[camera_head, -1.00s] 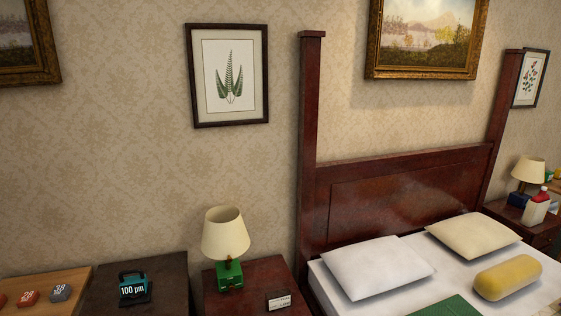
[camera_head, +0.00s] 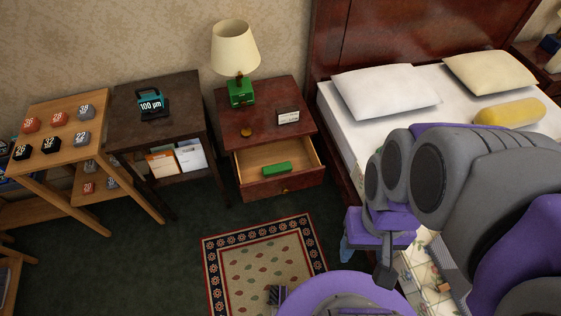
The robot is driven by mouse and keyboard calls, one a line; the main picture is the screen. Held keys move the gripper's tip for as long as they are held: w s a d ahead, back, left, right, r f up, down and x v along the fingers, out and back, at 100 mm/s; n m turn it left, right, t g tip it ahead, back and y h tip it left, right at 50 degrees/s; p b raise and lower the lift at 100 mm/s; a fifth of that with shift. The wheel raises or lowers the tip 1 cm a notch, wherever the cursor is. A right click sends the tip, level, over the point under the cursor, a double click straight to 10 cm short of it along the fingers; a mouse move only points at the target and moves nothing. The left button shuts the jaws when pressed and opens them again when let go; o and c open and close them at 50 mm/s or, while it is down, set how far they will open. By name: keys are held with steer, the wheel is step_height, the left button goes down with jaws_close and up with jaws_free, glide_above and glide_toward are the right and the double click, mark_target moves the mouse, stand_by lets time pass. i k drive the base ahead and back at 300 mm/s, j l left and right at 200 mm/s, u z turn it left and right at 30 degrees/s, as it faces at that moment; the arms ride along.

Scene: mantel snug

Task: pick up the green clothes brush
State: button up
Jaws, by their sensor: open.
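A small green block-shaped thing, which I take for the green clothes brush (camera_head: 276,170), lies in the open drawer (camera_head: 257,159) of the dark red nightstand. It lies flat near the drawer's front, with nothing covering it. My grey and purple arm fills the lower right of the view. My gripper (camera_head: 365,280) is low in the view, partly hidden by my own arm. It is open, over the floor to the lower right of the drawer, well apart from the brush.
A dark cabinet (camera_head: 185,85) stands left, the bed (camera_head: 345,133) right. A patterned rug (camera_head: 262,262) lies in front; the carpet is clear.

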mark_target(286, 167)
steer(key=z, duration=2.05)
steer(key=u, duration=2.55)
steer(key=i+j, duration=0.45)
steer(key=i, duration=0.2)
